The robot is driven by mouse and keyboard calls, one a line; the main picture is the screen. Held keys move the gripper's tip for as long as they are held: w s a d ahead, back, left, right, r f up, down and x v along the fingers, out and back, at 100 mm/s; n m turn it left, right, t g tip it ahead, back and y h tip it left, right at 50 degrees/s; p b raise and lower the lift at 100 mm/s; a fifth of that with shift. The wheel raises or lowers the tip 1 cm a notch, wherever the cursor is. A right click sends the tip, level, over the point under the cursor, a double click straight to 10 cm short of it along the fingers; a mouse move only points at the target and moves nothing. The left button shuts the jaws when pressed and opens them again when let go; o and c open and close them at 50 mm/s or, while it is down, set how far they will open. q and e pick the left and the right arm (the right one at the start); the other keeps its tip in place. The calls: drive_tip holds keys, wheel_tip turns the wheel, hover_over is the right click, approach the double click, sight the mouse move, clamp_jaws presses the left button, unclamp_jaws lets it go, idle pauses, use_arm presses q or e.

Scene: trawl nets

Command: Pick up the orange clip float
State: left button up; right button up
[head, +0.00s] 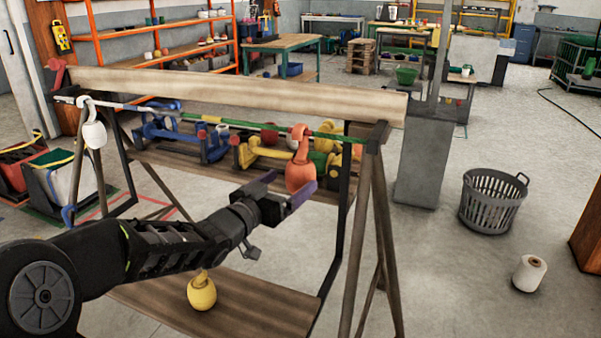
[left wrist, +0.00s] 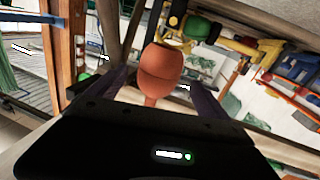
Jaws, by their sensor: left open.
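The orange clip float (head: 300,175) hangs by its hooked top from the green part of a horizontal rod, near the rod's right end. In the left wrist view the orange float (left wrist: 160,72) shows between my two purple fingers, with gaps on both sides. My left gripper (head: 291,183) is open, with its fingers reaching up to the float's lower body from the front. I cannot tell whether either finger touches it. My right gripper is in neither view.
A wooden beam (head: 230,90) runs above the rod (head: 265,126). A white float (head: 94,134) hangs at its left end; a yellow float (head: 201,292) is on the lower shelf. Blue and yellow pieces lie behind the rod. A trestle leg (head: 378,240) stands right of the gripper.

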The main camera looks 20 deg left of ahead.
sight(300, 159)
use_arm(q)
drive_tip(key=shift+w, duration=0.15)
drive_tip(key=w, duration=0.3)
drive_tip(key=w+d, duration=0.1)
drive_tip(key=w, duration=0.1)
drive_tip(key=shift+f, duration=0.25)
drive_tip(key=shift+c, duration=0.5)
drive_tip(key=c, duration=1.4)
drive_tip(key=shift+r, duration=0.1)
